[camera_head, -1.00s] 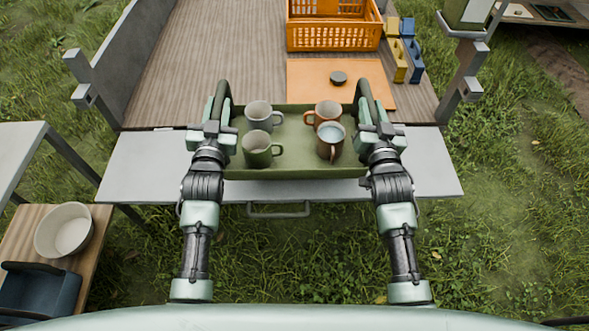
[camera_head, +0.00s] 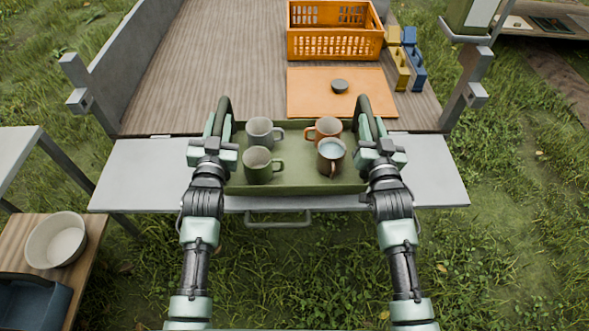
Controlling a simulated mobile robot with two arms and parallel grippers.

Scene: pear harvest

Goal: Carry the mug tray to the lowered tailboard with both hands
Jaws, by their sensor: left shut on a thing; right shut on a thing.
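The green mug tray (camera_head: 300,184) is level over the grey lowered tailboard (camera_head: 435,182); I cannot tell whether it touches the surface. My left gripper (camera_head: 220,135) is shut on the tray's left handle. My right gripper (camera_head: 370,132) is shut on the tray's right handle. The handles partly hide the fingertips.
Behind the tailboard, the wooden truck bed (camera_head: 225,75) holds an orange mat (camera_head: 305,90) with a small dark disc (camera_head: 340,86). An orange crate (camera_head: 333,44) and yellow and blue blocks (camera_head: 402,67) stand further back. A white bowl (camera_head: 57,240) is at lower left.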

